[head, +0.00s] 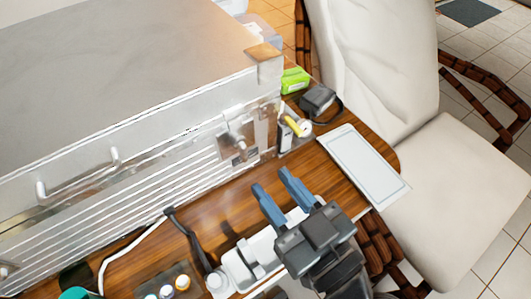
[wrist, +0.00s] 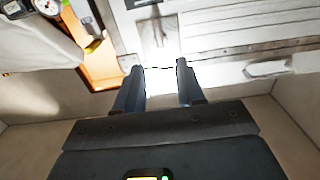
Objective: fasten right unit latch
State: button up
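The portable dental unit is a large silver metal case (head: 150,165) on a wooden table. Its right latch (head: 236,140) is a metal piece on a plate near the right end of the front face; it also shows in the wrist view (wrist: 155,33), top centre. Whether the latch is fastened I cannot tell. My gripper (head: 271,180) has two blue fingers, spread apart with nothing between them. It is in front of the case, apart from the latch. In the wrist view the fingertips (wrist: 160,67) point toward the latch plate, and a bright glare fills the gap between them.
A metal handle (head: 78,172) sticks out of the case front to the left. A white tablet (head: 363,166), a black device (head: 318,99), a green box (head: 294,80) and a yellow-topped item (head: 293,126) stand right of the case. A white device (head: 250,262) and small jars lie near my arm.

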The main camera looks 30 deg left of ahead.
aim_at(245, 149)
jog(key=p+x, duration=0.1)
jog(key=x, duration=0.6)
jog(key=shift+a+p, duration=0.25)
jog(key=shift+p, duration=0.15)
grip_shut()
